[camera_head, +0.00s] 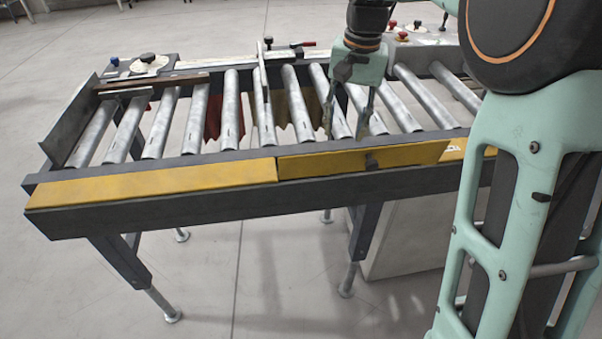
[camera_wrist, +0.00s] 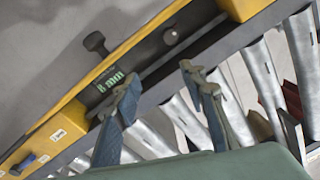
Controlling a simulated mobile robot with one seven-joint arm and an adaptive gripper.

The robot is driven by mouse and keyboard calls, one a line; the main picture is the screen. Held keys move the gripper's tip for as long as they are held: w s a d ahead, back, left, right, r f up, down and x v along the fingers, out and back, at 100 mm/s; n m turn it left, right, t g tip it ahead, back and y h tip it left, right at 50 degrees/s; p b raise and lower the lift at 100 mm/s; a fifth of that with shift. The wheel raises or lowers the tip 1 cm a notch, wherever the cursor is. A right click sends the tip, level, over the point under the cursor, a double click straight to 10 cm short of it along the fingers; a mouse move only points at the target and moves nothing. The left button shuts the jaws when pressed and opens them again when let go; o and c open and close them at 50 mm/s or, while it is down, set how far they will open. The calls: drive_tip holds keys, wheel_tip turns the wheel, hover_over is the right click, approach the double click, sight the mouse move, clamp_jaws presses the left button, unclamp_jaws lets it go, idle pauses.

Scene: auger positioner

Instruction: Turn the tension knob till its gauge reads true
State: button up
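My gripper (camera_head: 347,130) hangs above the rollers behind the yellow front rail (camera_head: 150,187) in the head view. In the wrist view, its two fingers (camera_wrist: 158,73) are apart with nothing held between them. A dark knob (camera_wrist: 95,42) stands out from the yellow rail, clear of the fingers. A grey round knob (camera_wrist: 171,36) sits further right in the dark recess. A small display with green characters (camera_wrist: 111,82) lies beside the left fingertip; its reading is not clear. One dark knob (camera_head: 371,160) shows on the rail in the head view. I cannot tell which knob sets the tension.
Metal rollers (camera_head: 122,130) span the conveyor, with an upright metal plate (camera_head: 265,85) among them. A blue-ended knob (camera_wrist: 22,165) sits at the rail's lower left in the wrist view. Red knobs (camera_head: 403,36) stand at the back. The floor in front is clear.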

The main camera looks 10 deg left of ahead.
drive_tip(key=shift+n, duration=0.5)
drive_tip(key=a+f, duration=0.1)
drive_tip(key=f, duration=0.3)
drive_tip(key=s+a+f, duration=0.1)
drive_tip(key=f, duration=0.3)
drive_tip(key=s+a+f, duration=0.1)
drive_tip(key=f, duration=0.3)
drive_tip(key=shift+a+f, duration=0.3)
drive_tip(key=shift+c, duration=0.7)
clamp_jaws()
